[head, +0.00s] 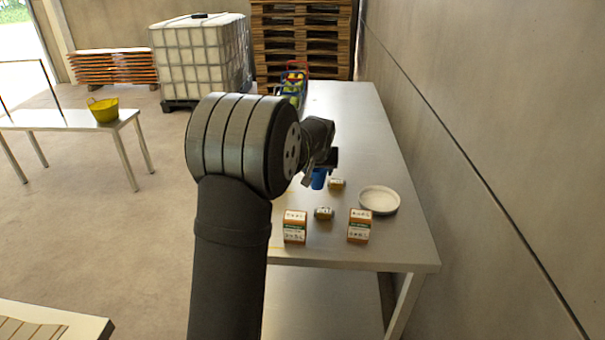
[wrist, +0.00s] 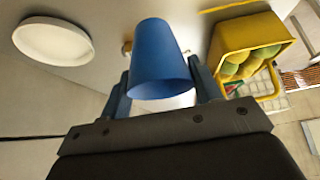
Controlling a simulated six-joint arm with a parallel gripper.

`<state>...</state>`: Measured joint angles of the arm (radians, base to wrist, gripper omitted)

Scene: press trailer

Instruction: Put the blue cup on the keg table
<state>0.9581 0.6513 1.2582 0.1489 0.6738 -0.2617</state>
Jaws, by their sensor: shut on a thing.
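The blue cup (wrist: 160,62) is between the two fingers of my gripper (wrist: 163,92), which is shut on it. In the head view the cup (head: 318,180) shows as a small blue shape below my gripper (head: 322,166), over the long metal table (head: 345,110). My arm hides part of that table. I cannot tell from these frames whether the cup touches the tabletop. No keg is visible, so I cannot tell which table is the keg table.
A white dish (head: 379,199), two orange-labelled boxes (head: 295,227) (head: 359,226) and two small cans (head: 324,213) (head: 337,184) stand near the cup. A yellow crate (wrist: 240,32) holds green round things. A yellow bucket (head: 103,110) stands on the left table (head: 60,121).

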